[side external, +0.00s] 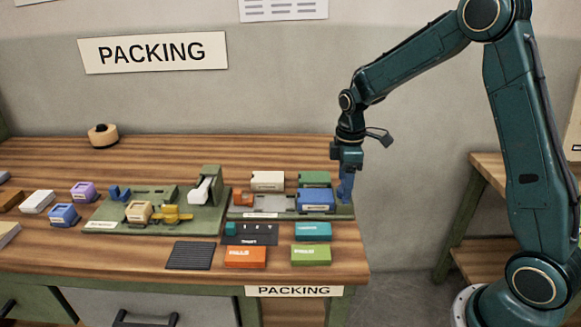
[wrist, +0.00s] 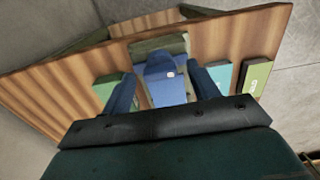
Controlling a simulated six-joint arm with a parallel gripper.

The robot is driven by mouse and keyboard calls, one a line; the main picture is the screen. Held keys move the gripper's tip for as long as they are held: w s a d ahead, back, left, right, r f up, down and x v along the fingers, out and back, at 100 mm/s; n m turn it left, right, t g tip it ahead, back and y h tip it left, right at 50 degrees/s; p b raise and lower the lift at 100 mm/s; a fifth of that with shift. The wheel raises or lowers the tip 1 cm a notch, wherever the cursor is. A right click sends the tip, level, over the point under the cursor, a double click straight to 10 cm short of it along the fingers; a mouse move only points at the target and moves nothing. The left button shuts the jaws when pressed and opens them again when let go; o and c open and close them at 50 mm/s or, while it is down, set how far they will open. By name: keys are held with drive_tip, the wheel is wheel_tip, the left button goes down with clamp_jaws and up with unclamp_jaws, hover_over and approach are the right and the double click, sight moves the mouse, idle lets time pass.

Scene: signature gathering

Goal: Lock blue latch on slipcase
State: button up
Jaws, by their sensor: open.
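The blue slipcase (side external: 316,199) sits at the right end of a green tray (side external: 240,212) on the packing table. My gripper (side external: 345,198) is low at the slipcase's right side, pointing down. In the wrist view, its two dark blue fingers (wrist: 164,96) are apart, with the blue slipcase (wrist: 168,98) showing between them. A darker blue rounded piece (wrist: 159,66), perhaps the latch, lies at the case's far end, with a small pale spot on it. I cannot tell whether the fingers touch it, or whether the latch is locked.
A white box (side external: 267,179) and a green box (side external: 315,179) stand behind the slipcase. Teal (side external: 312,231), lime (side external: 311,255) and orange (side external: 245,257) boxes lie in front. Another green fixture (side external: 105,227) stands left. The table's right edge is close to my gripper.

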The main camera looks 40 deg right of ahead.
drive_tip(key=c, duration=1)
drive_tip(key=shift+m, duration=0.4)
drive_tip(key=m, duration=1.2)
drive_tip(key=shift+m, duration=2.6)
